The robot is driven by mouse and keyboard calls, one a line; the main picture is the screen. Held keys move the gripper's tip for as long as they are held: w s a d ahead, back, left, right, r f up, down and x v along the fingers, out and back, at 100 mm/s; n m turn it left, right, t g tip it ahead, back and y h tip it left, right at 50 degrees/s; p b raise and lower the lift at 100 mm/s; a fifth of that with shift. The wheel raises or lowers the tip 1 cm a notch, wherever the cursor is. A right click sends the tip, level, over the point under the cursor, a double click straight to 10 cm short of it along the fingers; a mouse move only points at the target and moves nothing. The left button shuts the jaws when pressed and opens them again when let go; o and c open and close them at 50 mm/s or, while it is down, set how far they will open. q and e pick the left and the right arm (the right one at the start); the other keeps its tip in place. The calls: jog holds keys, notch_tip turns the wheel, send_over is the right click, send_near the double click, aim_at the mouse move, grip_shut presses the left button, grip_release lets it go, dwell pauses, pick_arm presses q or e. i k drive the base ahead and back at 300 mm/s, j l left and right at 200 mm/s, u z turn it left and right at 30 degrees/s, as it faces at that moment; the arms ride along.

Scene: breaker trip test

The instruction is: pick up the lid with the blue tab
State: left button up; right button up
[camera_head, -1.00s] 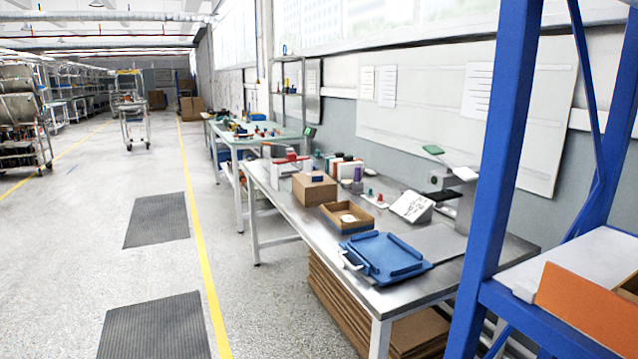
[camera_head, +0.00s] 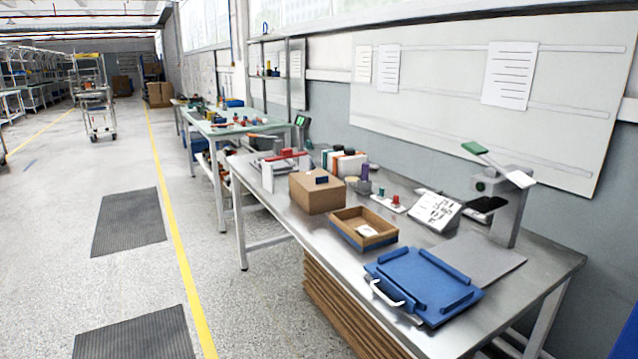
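A closed brown cardboard box (camera_head: 318,198) stands on the metal workbench (camera_head: 283,222). A small blue tab (camera_head: 321,180) shows on its top, on what looks like the lid (camera_head: 309,182); I cannot clearly see a seam between lid and box. An open shallow brown box (camera_head: 342,236) with a blue band on its front stands nearer, a white paper or pouch inside it. Neither of my grippers is in view.
A blue tray (camera_head: 421,283) with a white handle lies at the bench's near end, beside a grey mat (camera_head: 485,262). A grey stand (camera_head: 505,215), a tilted sign (camera_head: 434,209) and several small items line the back.

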aim_at(317, 191)
jog(key=i+j+z, duration=0.1)
jog(key=i+j, duration=0.2)
jog(key=i+j+z, duration=0.15)
jog(key=i+j, duration=0.15)
jog(key=j, duration=0.2)
jog(key=i+j+z, duration=0.1)
jog(key=i+j, duration=0.15)
jog(key=j, duration=0.2)
jog(key=i+j+z, duration=0.1)
jog(key=i+j, duration=0.15)
jog(key=j, duration=0.2)
